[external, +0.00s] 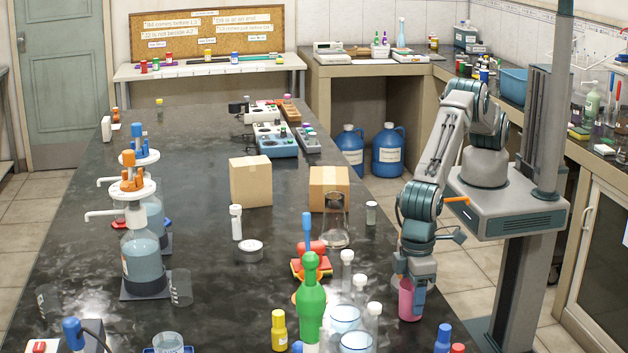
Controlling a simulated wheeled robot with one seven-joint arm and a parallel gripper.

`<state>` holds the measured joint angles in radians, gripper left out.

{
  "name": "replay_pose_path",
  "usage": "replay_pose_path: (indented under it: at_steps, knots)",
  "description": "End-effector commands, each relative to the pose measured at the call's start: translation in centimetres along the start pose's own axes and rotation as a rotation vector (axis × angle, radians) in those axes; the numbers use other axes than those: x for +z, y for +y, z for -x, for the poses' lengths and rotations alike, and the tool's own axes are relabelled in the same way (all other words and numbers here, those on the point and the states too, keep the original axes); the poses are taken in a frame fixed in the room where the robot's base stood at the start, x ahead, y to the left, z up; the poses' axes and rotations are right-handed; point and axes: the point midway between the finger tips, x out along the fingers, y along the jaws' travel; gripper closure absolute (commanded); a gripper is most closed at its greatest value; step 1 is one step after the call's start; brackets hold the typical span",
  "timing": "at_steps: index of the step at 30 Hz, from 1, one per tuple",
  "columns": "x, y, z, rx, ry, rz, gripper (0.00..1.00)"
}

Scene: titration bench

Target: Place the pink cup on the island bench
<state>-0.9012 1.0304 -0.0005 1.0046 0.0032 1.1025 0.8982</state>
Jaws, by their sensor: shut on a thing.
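The pink cup (406,303) is at the right edge of the dark island bench (215,285), upright, at the end of my arm. My gripper (412,290) points down and is shut on the cup. The gripper's fingers cover part of the cup's side and top. I cannot tell whether the cup's base touches the bench top or is a little above it.
Close left of the cup stand white-capped tubes (347,270), glass beakers (345,318) and a green bottle (311,300). A blue-capped bottle (443,338) stands in front. A small capped vial (371,213) stands behind. The bench middle around (190,230) has clear room.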

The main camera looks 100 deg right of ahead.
Motion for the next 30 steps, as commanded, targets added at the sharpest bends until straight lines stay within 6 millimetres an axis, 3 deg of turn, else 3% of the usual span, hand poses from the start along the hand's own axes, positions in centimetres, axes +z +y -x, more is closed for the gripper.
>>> replay_pose_path:
  at_steps: [9,10,12,23,26,30]
  knots:
    - [0.0,0.0,-0.4,0.0,0.0,0.0,0.72]
    - [0.0,0.0,-0.3,0.0,0.0,0.0,0.42]
    - [0.0,0.0,-0.3,0.0,0.0,0.0,0.26]
    - [0.0,0.0,0.3,0.0,0.0,0.0,0.26]
    - [-0.1,-0.1,1.4,-0.003,0.003,0.0,0.26]
    - [-0.1,-0.1,4.2,-0.005,0.004,0.0,0.26]
